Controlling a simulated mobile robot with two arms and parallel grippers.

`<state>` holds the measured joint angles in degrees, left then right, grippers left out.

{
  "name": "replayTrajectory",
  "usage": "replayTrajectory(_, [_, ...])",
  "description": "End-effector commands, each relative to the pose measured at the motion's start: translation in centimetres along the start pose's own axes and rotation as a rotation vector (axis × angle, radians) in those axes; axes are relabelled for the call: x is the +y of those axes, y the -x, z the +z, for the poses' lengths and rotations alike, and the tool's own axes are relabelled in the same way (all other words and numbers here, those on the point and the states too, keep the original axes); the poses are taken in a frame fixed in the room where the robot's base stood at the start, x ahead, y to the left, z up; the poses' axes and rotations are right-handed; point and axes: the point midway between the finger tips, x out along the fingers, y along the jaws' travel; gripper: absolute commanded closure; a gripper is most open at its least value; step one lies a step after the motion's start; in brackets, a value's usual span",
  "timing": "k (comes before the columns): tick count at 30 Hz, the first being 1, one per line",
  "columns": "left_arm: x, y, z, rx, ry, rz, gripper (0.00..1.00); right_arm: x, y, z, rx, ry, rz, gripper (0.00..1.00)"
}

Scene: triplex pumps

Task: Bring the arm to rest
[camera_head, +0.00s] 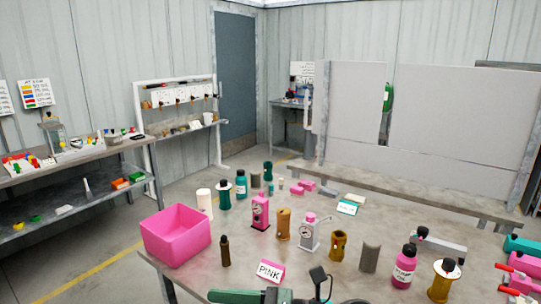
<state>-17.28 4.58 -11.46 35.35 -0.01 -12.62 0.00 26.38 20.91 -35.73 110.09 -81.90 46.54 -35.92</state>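Neither of my grippers can be made out in the head view, and no arm of mine is clearly seen. A grey table (215,262) fills the lower middle. On it stand a pink pump-like unit (260,212) and a grey-white one with a gauge (309,233). A pink open bin (176,236) sits at the table's left corner, and its inside looks empty. A sign reading PINK (270,271) stands near the front edge.
Several cylinders and bottles crowd the table, among them a pink bottle (404,266) and a teal bottle (241,184). A green and black object (238,296) is cut off at the bottom edge. A cluttered workbench (75,165) stands left. Floor between them is clear.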

Motion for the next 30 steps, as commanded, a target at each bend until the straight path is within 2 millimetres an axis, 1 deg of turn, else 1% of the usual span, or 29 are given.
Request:
replayTrajectory(1, [0.0,0.0,0.0,0.000,0.000,0.000,0.25,0.3,0.6,2.5,-0.170,-0.124,-0.023,0.26])
replayTrajectory(2, [0.0,0.0,0.0,0.000,0.000,0.000,0.25,0.0,1.2,4.0,-0.271,-0.201,-0.041,0.26])
replayTrajectory(3, [0.0,0.0,0.0,0.001,0.000,0.000,0.25,-0.5,2.5,5.8,-0.402,-0.306,-0.067,0.26])
replayTrajectory(5, [0.0,0.0,-0.1,0.001,0.000,0.000,0.25,-1.9,5.0,7.8,-0.592,-0.470,-0.111,0.26])
replayTrajectory(6, [0.0,0.0,-0.1,0.001,0.000,0.000,0.25,-3.0,7.0,8.6,-0.715,-0.584,-0.144,0.26])
replayTrajectory(8, [0.0,0.0,-0.1,0.001,0.000,0.000,0.25,-5.0,10.4,8.9,-0.895,-0.758,-0.199,0.26])
replayTrajectory(9, [0.0,0.0,-0.1,0.002,0.000,0.000,0.25,-6.4,12.8,8.3,-1.009,-0.878,-0.241,0.26])
replayTrajectory(10, [0.0,0.0,-0.1,0.002,0.000,0.000,0.25,-7.3,14.6,7.6,-1.094,-0.968,-0.273,0.26])
replayTrajectory(11, [0.0,0.0,-0.2,0.003,0.000,0.000,0.25,-8.3,16.4,6.5,-1.177,-1.060,-0.309,0.26])
replayTrajectory(12, [0.0,0.0,-0.2,0.004,0.000,0.000,0.25,-9.3,18.6,4.8,-1.281,-1.179,-0.358,0.26])
replayTrajectory(13, [0.0,0.0,-0.3,0.004,0.000,-0.001,0.25,-10.0,20.3,3.2,-1.356,-1.264,-0.398,0.26])
replayTrajectory(14, [-0.1,0.0,-0.3,0.005,0.000,-0.001,0.25,-10.4,21.7,1.5,-1.426,-1.351,-0.436,0.26])
replayTrajectory(15, [-0.1,0.0,-0.3,0.006,0.000,-0.001,0.25,-10.8,23.6,-1.0,-1.514,-1.459,-0.491,0.26])
replayTrajectory(17, [-0.1,0.0,-0.4,0.006,0.000,-0.001,0.25,-10.8,25.9,-5.0,-1.635,-1.616,-0.579,0.26])
replayTrajectory(18, [-0.1,0.0,-0.4,0.007,0.000,-0.001,0.25,-10.4,27.1,-7.8,-1.708,-1.717,-0.640,0.26])
replayTrajectory(20, [-0.1,0.0,-0.4,0.007,0.000,-0.001,0.25,-9.4,28.6,-11.9,-1.809,-1.859,-0.739,0.26])
replayTrajectory(21, [-0.1,0.0,-0.4,0.007,0.000,-0.001,0.25,-8.4,29.4,-14.5,-1.867,-1.946,-0.805,0.26])
replayTrajectory(23, [-0.1,0.0,-0.4,0.007,0.000,-0.001,0.25,-6.7,30.2,-17.8,-1.938,-2.058,-0.898,0.26])
replayTrajectory(24, [-0.1,0.0,-0.4,0.007,0.000,-0.001,0.25,-5.6,30.5,-19.6,-1.976,-2.122,-0.956,0.26])
replayTrajectory(25, [-0.1,0.0,-0.4,0.007,0.000,-0.001,0.25,-4.7,30.7,-20.9,-1.999,-2.165,-0.998,0.26])
replayTrajectory(26, [-0.1,0.0,-0.4,0.007,0.000,-0.001,0.25,-3.9,30.9,-22.0,1.991,2.172,1.023,0.26])
replayTrajectory(27, [-0.1,0.0,-0.4,0.007,0.000,-0.001,0.25,-2.7,31.0,-23.4,1.931,2.125,1.030,0.26])
replayTrajectory(30, [-0.1,0.0,-0.4,0.007,0.000,-0.001,0.25,0.1,31.2,-26.1,1.803,2.027,1.045,0.26])
